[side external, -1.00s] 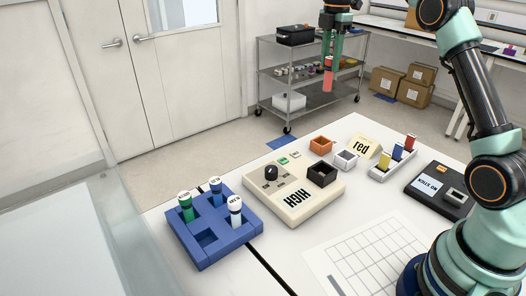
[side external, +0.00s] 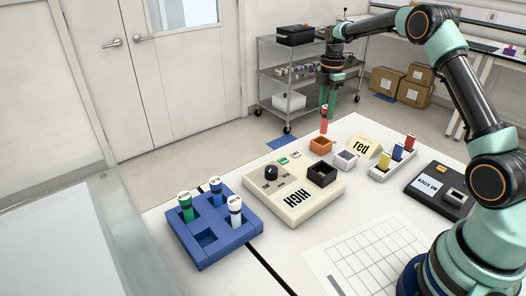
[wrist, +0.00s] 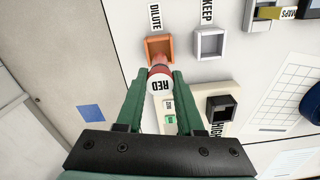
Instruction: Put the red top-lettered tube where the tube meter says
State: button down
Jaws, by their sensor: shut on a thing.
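My gripper (side external: 326,100) is shut on the red tube (side external: 324,118), which hangs upright above the table's far edge. In the wrist view the tube's white cap (wrist: 161,85) reads RED, between the green fingers. The cream tube meter (side external: 298,205) has a black knob, a black square well (side external: 322,174) and the word HIGH. An orange open box (side external: 320,146) and a white open box (side external: 345,160) sit behind it. In the wrist view the orange box (wrist: 158,48) is labelled DILUTE and the white box (wrist: 210,44) KEEP. The tube's lower end appears near the orange box, still above it.
A blue rack (side external: 247,234) holds tubes with green, blue and white bodies. A white rack (side external: 391,168) holds yellow, blue and red pieces.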

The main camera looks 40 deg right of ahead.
aim_at(324, 124)
jog(key=shift+f, duration=2.75)
jog(key=shift+f, duration=0.15)
jog(key=c, duration=0.5)
grip_release()
jog(key=shift+c, duration=0.2)
